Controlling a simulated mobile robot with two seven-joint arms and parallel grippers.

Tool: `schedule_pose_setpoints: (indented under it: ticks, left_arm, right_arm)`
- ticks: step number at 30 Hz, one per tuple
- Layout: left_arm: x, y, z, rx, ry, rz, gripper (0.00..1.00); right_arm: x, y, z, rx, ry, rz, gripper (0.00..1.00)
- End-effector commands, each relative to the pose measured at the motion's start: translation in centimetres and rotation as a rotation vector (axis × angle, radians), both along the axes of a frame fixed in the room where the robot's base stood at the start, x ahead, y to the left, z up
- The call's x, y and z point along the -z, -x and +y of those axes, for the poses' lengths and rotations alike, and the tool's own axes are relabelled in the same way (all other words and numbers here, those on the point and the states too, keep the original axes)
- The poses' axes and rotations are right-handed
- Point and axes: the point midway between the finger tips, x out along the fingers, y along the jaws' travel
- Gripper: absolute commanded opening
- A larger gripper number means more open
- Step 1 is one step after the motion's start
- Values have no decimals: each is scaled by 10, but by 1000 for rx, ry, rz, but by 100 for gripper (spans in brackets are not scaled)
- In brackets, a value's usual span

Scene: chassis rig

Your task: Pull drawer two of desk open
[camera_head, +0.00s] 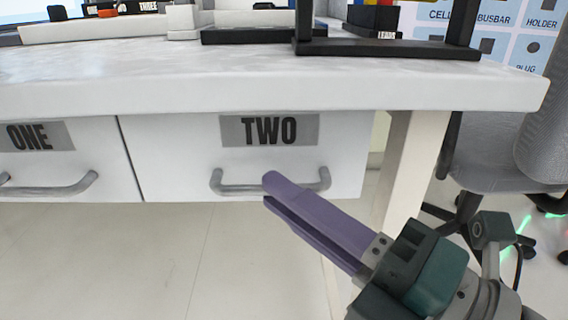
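Drawer two (180,150) is a white desk drawer with a grey plate reading "TWO" (269,130). It appears closed, with its front close to level with drawer one's. Its grey bar handle (235,187) runs across the lower front. My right gripper (272,188) comes in from the lower right, and its purple fingers point up and left. The fingertips overlap the handle's middle in the picture; I cannot tell whether they touch it. The fingers lie close together, with a thin dark gap along them. My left gripper is not in view.
Drawer one (95,150), with its own handle (50,190), is at the left. The white desk top (250,85) overhangs both drawers and holds trays and a black frame. A desk leg (405,170) and a grey chair (490,150) stand at the right. Open floor shows below.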

Motion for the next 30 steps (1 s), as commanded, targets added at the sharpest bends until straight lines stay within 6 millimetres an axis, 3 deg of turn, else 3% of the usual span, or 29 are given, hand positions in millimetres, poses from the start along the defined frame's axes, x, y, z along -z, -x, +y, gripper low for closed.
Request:
schedule_pose_setpoints:
  ticks: [3, 30]
  left_arm:
    - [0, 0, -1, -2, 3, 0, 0]
    - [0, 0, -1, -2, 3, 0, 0]
  right_arm:
    - [0, 0, 0, 0, 0, 0, 0]
    - [0, 0, 0, 0, 0, 0, 0]
